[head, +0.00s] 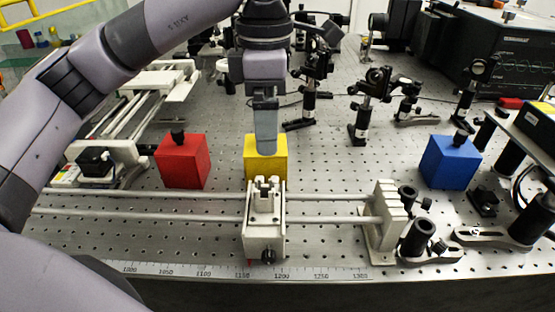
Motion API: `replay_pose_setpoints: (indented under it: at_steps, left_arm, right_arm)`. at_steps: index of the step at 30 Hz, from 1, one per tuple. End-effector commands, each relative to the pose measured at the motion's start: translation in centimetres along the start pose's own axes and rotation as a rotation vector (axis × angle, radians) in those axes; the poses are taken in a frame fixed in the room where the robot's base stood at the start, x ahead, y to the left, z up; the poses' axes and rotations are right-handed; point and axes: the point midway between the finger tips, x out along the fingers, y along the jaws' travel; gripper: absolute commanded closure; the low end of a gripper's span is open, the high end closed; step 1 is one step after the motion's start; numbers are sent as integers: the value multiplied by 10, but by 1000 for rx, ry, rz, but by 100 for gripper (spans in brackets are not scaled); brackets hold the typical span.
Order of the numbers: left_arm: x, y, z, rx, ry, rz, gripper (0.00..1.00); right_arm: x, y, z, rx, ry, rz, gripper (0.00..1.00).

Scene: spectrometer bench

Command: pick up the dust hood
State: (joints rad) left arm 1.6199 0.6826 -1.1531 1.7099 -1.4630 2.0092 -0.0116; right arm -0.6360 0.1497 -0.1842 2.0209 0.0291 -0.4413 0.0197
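Three box-shaped hoods stand on the bench: a red hood (182,162) at left, a yellow hood (281,158) in the middle and a blue hood (450,163) at right. The red and blue ones have a black knob on top. I cannot tell which one the task means. My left gripper (266,146) points down at the yellow hood, in front of or over its top. Its grey finger hides the middle of the yellow hood and any knob there. The fingers overlap in this view, so their gap and any contact are hidden. My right gripper is out of view.
A rail (325,196) with a white carriage (265,228) and a white end block (383,222) runs in front of the hoods. Black optic mounts (366,105) stand behind. Posts (418,240) and clamps crowd the right. Bare perforated bench lies between the yellow and blue hoods.

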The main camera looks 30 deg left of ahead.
Motion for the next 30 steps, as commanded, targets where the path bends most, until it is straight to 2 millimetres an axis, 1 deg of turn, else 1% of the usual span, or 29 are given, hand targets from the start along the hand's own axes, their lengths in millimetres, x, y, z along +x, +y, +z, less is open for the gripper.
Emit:
replay_pose_setpoints:
  at_steps: [2, 8, 15, 18, 21, 26, 27, 29, 30]
  left_arm:
    - [7, 0, 0, 0, 0, 0, 4]
    - [27, 1, 0, -1, 2, -2, 4]
    - [62, 6, 4, 1, 2, -3, 4]
    - [71, 6, 4, 0, 1, -1, 4]
    - [75, 6, 4, 0, 0, 0, 4]
    - [74, 6, 4, 0, 0, 0, 4]
    - [74, 6, 4, 0, 0, 0, 11]
    - [74, 6, 4, 0, 0, 0, 30]
    - [74, 6, 4, 0, 0, 0, 43]
  right_arm:
    - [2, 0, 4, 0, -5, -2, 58]
    - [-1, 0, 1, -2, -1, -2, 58]
    - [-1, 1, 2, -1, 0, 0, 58]
    - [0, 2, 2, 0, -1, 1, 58]
    - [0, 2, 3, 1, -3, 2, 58]
    - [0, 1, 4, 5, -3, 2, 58]
    - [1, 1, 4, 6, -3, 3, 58]
    - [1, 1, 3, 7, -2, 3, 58]
    - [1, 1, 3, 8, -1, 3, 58]
